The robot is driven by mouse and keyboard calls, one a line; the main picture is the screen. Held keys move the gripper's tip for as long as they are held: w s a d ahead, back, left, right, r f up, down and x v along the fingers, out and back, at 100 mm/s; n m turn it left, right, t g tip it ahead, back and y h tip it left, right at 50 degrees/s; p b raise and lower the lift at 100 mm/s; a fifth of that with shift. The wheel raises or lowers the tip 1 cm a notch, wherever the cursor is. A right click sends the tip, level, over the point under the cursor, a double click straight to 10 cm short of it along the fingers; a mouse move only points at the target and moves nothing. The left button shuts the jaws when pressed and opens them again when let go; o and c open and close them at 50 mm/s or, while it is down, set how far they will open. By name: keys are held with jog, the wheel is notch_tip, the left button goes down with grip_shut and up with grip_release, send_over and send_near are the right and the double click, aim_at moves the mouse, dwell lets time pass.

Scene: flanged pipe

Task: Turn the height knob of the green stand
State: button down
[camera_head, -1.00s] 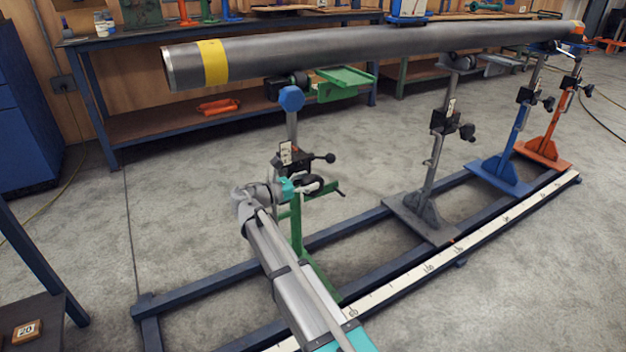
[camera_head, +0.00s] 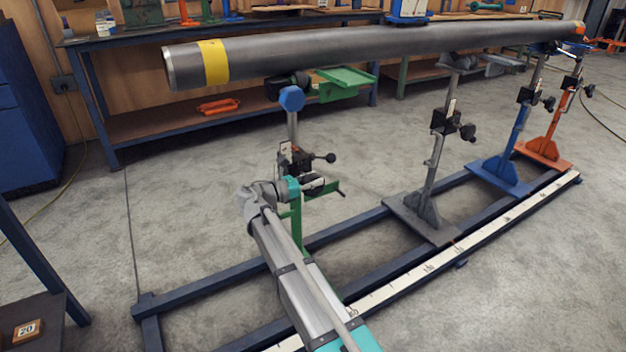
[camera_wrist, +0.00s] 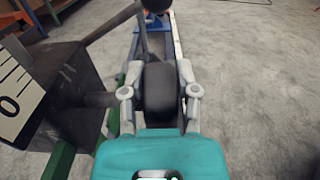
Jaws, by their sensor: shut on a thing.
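The green stand (camera_head: 297,228) is upright under the near left end of the pipe, on the blue floor frame. Its black clamp block and the small handle (camera_head: 330,158) sit midway up the post. The black height knob (camera_wrist: 158,86) fills the middle of the wrist view, between the two grey fingers. My gripper (camera_wrist: 158,80) is shut on this knob, one finger on each side. In the head view my gripper (camera_head: 312,184) is beside the stand just below the block, and the knob is largely hidden there.
The long grey pipe (camera_head: 350,52) with a yellow band lies overhead across several stands. A scale plate (camera_wrist: 18,95) and dark block (camera_wrist: 70,90) are close left of my gripper. The grey stand (camera_head: 430,180) is to the right. Floor between frame and workbench (camera_head: 120,140) is clear.

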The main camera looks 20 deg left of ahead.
jog(key=shift+r+p, duration=0.15)
jog(key=shift+p, duration=0.3)
jog(key=shift+d+r+g+y+p, duration=0.1)
jog(key=shift+g+y+p, duration=0.2)
jog(key=shift+g+p, duration=0.4)
jog(key=g+y+p, duration=0.1)
jog(key=p, duration=0.2)
jog(key=shift+w+d, duration=0.1)
jog(key=shift+w, duration=0.05)
jog(key=shift+w+g+y+p, duration=0.1)
jog(key=shift+g+y+p, duration=0.45)
jog(key=shift+p, duration=0.4)
jog(key=shift+f+y, duration=0.25)
jog(key=shift+f, duration=0.05)
jog(key=shift+c, duration=1.8)
grip_release()
jog(key=shift+d, duration=0.1)
